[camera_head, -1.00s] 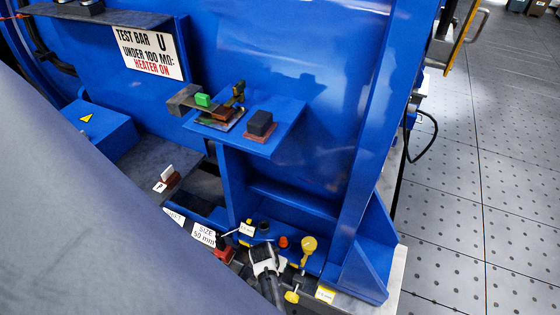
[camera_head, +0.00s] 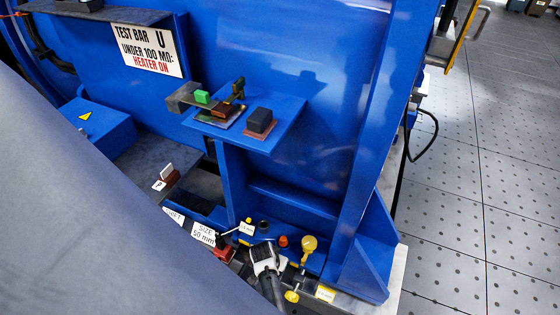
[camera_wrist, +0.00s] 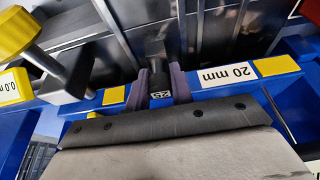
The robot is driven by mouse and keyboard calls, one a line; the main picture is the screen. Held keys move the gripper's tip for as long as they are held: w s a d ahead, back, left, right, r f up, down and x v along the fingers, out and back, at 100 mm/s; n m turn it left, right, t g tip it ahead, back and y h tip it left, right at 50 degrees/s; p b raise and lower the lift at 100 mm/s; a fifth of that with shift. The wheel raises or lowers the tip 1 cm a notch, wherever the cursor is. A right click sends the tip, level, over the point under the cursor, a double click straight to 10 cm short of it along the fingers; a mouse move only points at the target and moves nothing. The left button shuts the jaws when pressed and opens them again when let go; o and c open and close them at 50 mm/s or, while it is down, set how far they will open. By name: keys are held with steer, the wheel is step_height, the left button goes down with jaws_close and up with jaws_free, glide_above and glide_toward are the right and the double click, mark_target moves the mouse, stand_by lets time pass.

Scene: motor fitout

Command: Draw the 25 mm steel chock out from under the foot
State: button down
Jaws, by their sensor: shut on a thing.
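The chock (camera_wrist: 160,96) is a small dark block marked 25, seen in the wrist view between my fingers. My gripper (camera_wrist: 161,88) is shut on it, with one grey-purple finger on each side. A dark stem-like part shows just beyond the chock. In the head view my gripper (camera_head: 265,250) is low at the centre, beside the blue upright, and the chock is hidden there.
A yellow knob on a stem (camera_wrist: 18,32) stands left of my gripper, also seen in the head view (camera_head: 309,244). A white label reading 20 mm (camera_wrist: 238,78) is just right of my fingers. A blue shelf (camera_head: 282,113) with blocks is above. A blue gusset (camera_head: 376,240) closes the right side.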

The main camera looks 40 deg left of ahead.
steer(key=shift+s, duration=0.1)
steer(key=shift+s+d+p, duration=0.4)
steer(key=shift+s+p, duration=0.25)
steer(key=shift+s, duration=0.95)
steer(key=shift+s+d+p, duration=0.4)
steer(key=shift+s+p, duration=0.25)
steer(key=shift+s, duration=0.9)
steer(key=shift+s+d+p, duration=0.4)
steer(key=shift+s+p, duration=0.25)
steer(key=shift+s, duration=0.95)
steer(key=shift+r, duration=0.15)
step_height(320, 180, up, 5)
steer(key=p, duration=0.4)
